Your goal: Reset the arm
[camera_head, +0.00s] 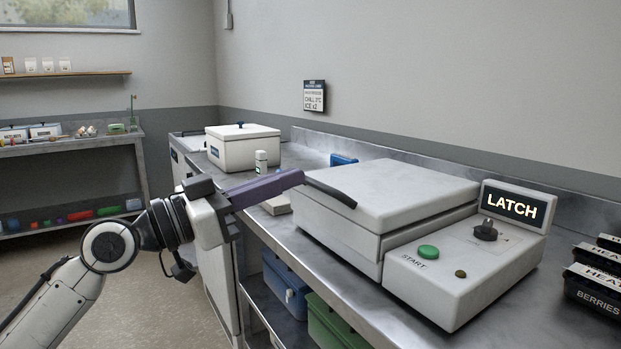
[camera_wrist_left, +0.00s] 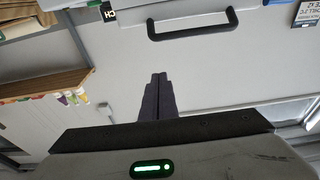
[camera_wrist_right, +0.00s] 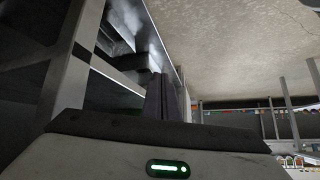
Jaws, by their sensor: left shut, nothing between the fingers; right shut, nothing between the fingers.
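My left arm comes in from the left in the head view. My left gripper (camera_head: 301,177) has its purple-grey fingers shut and empty, close to the black handle of a white lidded machine (camera_head: 400,190). In the left wrist view the shut fingers (camera_wrist_left: 158,80) point toward the black bar handle (camera_wrist_left: 193,33), with a gap between them. The machine's lid is down. My right gripper does not show in the head view. In the right wrist view its fingers (camera_wrist_right: 165,80) are shut and empty, near a metal frame and shelf edge.
The machine has a green START button (camera_head: 428,252), a dark knob (camera_head: 486,230) and a LATCH display (camera_head: 513,206). A white lidded box (camera_head: 243,148) stands farther back on the counter. Black labelled packs (camera_head: 592,290) are at the right. Blue (camera_head: 286,284) and green bins (camera_head: 335,325) sit below.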

